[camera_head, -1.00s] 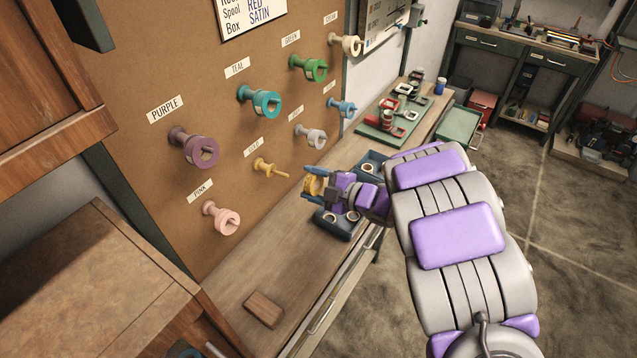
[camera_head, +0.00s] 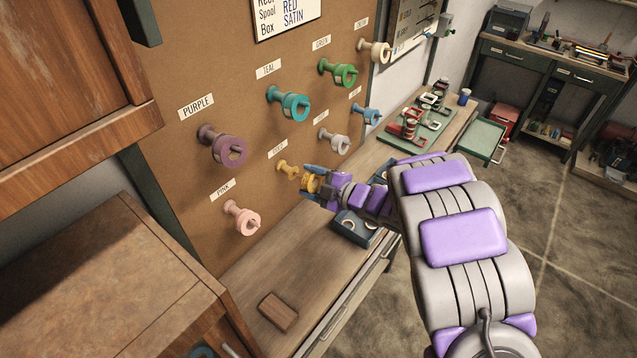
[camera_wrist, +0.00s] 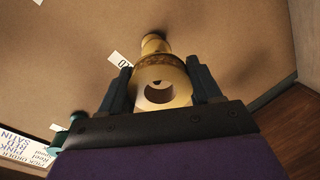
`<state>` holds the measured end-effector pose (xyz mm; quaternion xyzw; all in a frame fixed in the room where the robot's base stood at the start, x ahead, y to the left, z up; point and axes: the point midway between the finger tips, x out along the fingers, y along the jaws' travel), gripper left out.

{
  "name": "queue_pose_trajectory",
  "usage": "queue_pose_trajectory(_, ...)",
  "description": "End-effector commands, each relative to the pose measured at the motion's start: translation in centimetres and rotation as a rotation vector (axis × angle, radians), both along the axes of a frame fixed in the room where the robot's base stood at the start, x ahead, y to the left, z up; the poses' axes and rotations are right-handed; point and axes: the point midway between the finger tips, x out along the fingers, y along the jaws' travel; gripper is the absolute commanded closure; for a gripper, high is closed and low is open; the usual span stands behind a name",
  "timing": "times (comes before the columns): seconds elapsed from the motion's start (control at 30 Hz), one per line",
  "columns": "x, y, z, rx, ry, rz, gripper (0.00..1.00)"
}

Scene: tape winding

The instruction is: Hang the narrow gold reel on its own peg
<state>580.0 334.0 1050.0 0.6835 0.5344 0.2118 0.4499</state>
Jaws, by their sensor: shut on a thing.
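The narrow gold reel (camera_head: 312,184) is held between the fingers of my gripper (camera_head: 309,179), just in front of the gold peg (camera_head: 285,168) under the GOLD label. In the wrist view the reel (camera_wrist: 163,90) sits between the two dark fingers of my gripper (camera_wrist: 163,78), its round hole facing the camera. The gold peg's base (camera_wrist: 154,43) shows right behind it, roughly in line. The reel hides most of the peg's pin. I cannot tell how far, if at all, the pin is inside the hole.
A pink reel (camera_head: 246,222) hangs below left, a purple one (camera_head: 231,151) left, a teal one (camera_head: 294,106) above and a pale grey one (camera_head: 340,144) to the right. A blue tray (camera_head: 356,229) and a wooden block (camera_head: 278,312) lie on the bench below.

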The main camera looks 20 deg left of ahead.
Motion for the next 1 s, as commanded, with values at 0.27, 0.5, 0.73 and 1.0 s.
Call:
queue_pose_trajectory(0.27, 0.7, 1.2, -0.1, 0.007, -0.002, 0.001, 0.66)
queue_pose_trajectory(0.5, 1.3, 2.9, -0.7, 0.002, -0.001, 0.0, 0.66)
queue_pose_trajectory(0.73, 1.6, 4.0, -1.3, -0.001, 0.0, 0.001, 0.66)
queue_pose_trajectory(1.0, 1.9, 4.4, -1.5, 0.001, 0.001, 0.001, 0.65)
